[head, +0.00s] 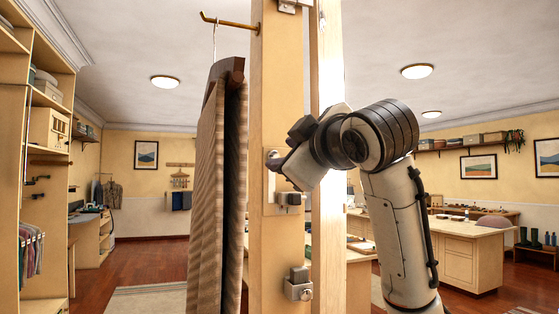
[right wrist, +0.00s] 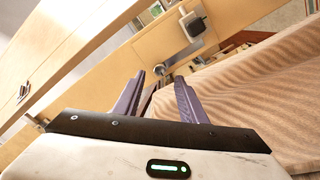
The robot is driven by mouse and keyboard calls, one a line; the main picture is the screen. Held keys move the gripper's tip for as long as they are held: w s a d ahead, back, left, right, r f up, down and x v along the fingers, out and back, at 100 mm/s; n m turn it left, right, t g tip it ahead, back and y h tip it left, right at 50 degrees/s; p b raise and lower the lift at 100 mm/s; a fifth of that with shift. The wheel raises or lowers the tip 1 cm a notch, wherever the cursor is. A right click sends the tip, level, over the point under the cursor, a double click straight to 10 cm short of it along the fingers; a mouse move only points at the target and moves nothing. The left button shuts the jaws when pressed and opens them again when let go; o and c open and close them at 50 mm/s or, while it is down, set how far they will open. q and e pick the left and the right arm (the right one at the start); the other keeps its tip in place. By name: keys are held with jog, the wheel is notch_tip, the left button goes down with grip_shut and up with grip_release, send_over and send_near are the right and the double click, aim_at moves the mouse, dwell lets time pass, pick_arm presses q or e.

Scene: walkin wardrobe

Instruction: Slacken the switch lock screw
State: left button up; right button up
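A pale metal switch plate (head: 270,203) is fixed to the wooden post (head: 277,100) in the head view, with a dark-faced switch block (head: 289,199) on its lower part. The plate (right wrist: 183,55) and block (right wrist: 195,24) also show in the right wrist view. A small round metal screw or knob (right wrist: 159,70) sits at the plate's near end. My right gripper (right wrist: 159,77) is open, its two purple fingers pointing at the screw, which appears between the fingertips. Contact cannot be told. In the head view the right gripper (head: 277,163) is at the post, fingers mostly hidden. My left gripper is not in view.
A second metal box (head: 299,289) is lower on the post. Shelves (head: 40,150) stand at left.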

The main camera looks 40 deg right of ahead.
jog(key=b+v, duration=0.1)
jog(key=v, duration=0.5)
dwell(0.4)
